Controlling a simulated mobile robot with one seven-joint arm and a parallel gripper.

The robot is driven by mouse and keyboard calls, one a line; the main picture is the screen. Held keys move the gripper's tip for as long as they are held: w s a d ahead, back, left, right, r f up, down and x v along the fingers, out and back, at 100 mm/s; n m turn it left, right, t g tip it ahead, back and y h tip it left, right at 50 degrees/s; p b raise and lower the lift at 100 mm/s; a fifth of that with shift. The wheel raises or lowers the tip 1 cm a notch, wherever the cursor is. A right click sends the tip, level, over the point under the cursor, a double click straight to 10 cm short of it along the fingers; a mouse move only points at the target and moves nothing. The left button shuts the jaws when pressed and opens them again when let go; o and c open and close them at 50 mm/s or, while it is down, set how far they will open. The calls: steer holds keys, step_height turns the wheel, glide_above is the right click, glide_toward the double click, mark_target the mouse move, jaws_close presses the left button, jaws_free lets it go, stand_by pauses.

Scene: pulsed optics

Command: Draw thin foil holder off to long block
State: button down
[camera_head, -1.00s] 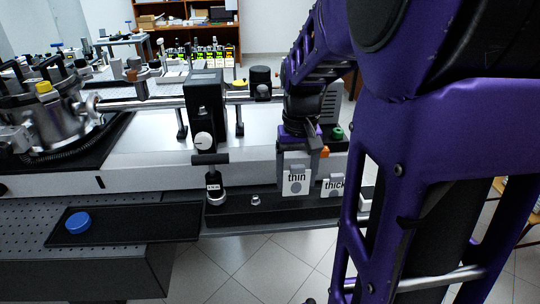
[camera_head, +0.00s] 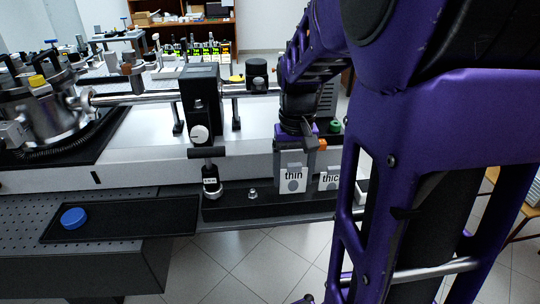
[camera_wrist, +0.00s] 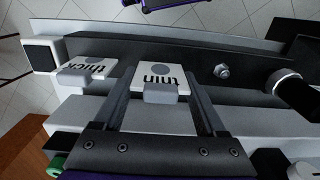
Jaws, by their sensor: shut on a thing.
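The thin foil holder (camera_head: 293,179) is a pale plate marked "thin" with a grey disc and tab. It also shows in the wrist view (camera_wrist: 158,78), between the two fingers of my gripper (camera_wrist: 163,98). My gripper is shut on it, reaching down from above and behind in the head view. The holder stands upright at the long black block (camera_head: 228,206), which also shows in the wrist view (camera_wrist: 200,58). I cannot tell whether its lower edge touches the block. A second holder, marked "thick" (camera_head: 328,181), stands just to its right in the head view.
A small metal screw (camera_head: 253,194) and a black post (camera_head: 211,187) stand on the block, left of the holder. A tall black mount (camera_head: 200,105) rises behind. A blue cap (camera_head: 73,218) lies on a dark tray at left. My arm covers the right side.

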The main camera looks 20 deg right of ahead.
steer(key=shift+f+b, duration=0.45)
steer(key=shift+f, duration=0.35)
jaws_free()
step_height(320, 180, up, 21)
steer(key=p, duration=0.9)
steer(key=shift+r, duration=0.2)
steer(key=shift+f, duration=0.1)
